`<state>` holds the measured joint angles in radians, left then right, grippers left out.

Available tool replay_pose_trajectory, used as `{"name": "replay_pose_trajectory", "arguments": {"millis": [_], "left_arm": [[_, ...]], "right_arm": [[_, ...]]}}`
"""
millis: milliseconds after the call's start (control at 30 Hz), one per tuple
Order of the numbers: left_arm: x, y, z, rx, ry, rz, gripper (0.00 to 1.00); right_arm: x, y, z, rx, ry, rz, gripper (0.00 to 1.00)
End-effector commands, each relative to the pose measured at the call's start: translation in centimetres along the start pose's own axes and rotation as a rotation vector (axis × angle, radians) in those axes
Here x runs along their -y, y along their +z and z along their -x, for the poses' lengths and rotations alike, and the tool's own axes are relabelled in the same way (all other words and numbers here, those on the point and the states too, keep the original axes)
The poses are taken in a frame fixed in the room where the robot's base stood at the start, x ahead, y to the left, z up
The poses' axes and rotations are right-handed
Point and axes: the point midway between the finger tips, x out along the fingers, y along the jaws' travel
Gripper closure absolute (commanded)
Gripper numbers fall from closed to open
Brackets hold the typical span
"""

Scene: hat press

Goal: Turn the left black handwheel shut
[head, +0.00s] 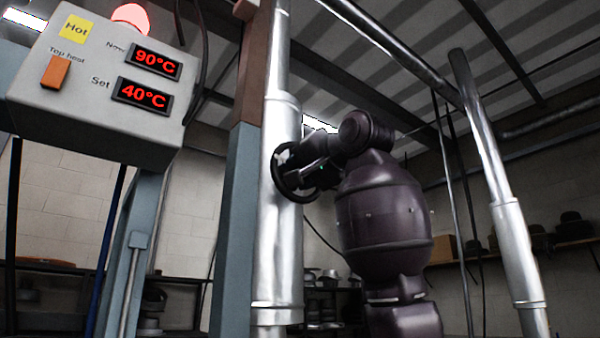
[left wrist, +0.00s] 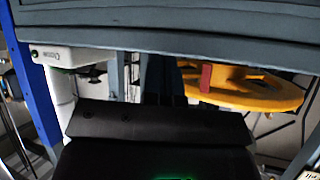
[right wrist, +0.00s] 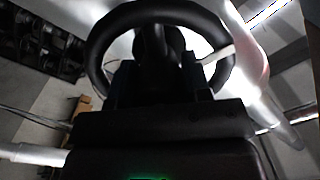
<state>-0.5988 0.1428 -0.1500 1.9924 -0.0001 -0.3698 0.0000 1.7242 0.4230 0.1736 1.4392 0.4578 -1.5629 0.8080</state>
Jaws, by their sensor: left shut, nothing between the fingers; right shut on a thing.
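A black handwheel (head: 293,173) sits on a thick silver vertical pipe (head: 284,240) in the middle of the head view. My right arm reaches it from the right, and my right gripper (head: 312,176) is shut on its rim. In the right wrist view the wheel (right wrist: 97,50) is a large black ring, with the fingers of my right gripper (right wrist: 160,82) at its lower side. The wheel's hub is partly hidden. No second black handwheel shows. My left gripper (left wrist: 165,99) shows only in the left wrist view, shut and empty, below a grey beam.
A grey control box (head: 100,85) reads 90°C now and 40°C set, with an orange switch and a lit red lamp. A blue-grey post (head: 238,230) stands left of the pipe. An orange wheel-like part (left wrist: 235,92) lies beyond my left gripper. Another silver pipe (head: 512,240) stands right.

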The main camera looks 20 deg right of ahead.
Motion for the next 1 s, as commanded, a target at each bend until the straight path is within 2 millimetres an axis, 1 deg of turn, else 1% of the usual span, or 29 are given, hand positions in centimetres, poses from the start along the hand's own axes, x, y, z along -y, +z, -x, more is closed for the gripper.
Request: {"name": "replay_pose_trajectory", "arguments": {"millis": [33, 600, 1000], "left_arm": [[-0.01, 0.12, -0.06, 0.000, 0.000, 0.000, 1.00], [-0.01, 0.60, -0.07, 0.006, 0.000, 0.000, 1.00], [0.01, 0.46, 0.09, 0.007, -0.001, 0.001, 1.00]], "right_arm": [[-0.05, 0.30, -0.14, 0.007, 0.000, -0.046, 0.80], [-0.03, 0.29, -0.15, -0.003, -0.002, -0.588, 0.80], [-0.01, 0.26, -0.16, -0.010, -0.005, -0.965, 0.80]]}}
